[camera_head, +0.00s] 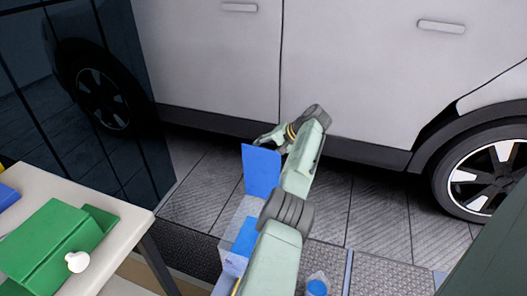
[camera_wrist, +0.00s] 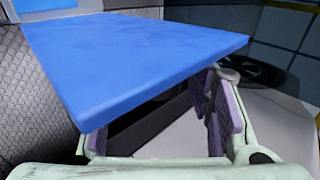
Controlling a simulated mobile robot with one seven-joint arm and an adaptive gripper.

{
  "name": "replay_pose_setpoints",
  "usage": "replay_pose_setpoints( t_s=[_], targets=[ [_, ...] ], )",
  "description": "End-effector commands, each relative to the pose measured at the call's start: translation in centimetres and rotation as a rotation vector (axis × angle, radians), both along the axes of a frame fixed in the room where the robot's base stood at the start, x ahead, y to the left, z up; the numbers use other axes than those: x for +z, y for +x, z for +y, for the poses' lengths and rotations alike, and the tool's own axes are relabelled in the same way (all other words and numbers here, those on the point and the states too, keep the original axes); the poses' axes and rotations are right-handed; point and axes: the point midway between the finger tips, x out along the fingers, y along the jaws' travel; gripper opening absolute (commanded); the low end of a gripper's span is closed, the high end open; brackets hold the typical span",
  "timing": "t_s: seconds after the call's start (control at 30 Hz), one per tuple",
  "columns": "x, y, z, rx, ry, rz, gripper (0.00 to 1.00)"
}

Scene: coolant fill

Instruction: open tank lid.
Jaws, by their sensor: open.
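The tank (camera_head: 238,240) is a pale box with blue parts, low in the middle of the head view and partly hidden by my arm. Its blue lid (camera_head: 261,172) stands upright, raised at the tank's far end. In the wrist view the lid (camera_wrist: 140,55) is a large blue plate across the upper left, close to the camera. My gripper (camera_head: 271,138) is open, just above the lid's top edge in the head view. Contact cannot be told.
A white car (camera_head: 210,60) stands behind, its wheel (camera_head: 485,175) at right. A light table (camera_head: 130,225) at left holds a green case (camera_head: 45,245) and a white knob (camera_head: 77,262). A blue-capped container (camera_head: 317,286) is at the bottom. Tiled floor (camera_head: 375,205) is clear at right.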

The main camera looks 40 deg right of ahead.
Motion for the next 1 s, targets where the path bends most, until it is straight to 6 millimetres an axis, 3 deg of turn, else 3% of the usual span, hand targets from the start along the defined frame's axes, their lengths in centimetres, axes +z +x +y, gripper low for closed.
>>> replay_pose_setpoints(
  t_s=[0.27, 0.7, 1.0],
  targets=[
    [1.2, -1.0, -0.7, -0.002, -0.003, -0.002, 0.48],
    [7.3, -6.2, -3.8, -0.001, -0.001, -0.001, 0.48],
    [8.5, -7.3, -4.4, 0.001, 0.001, 0.0, 0.48]
  ],
)
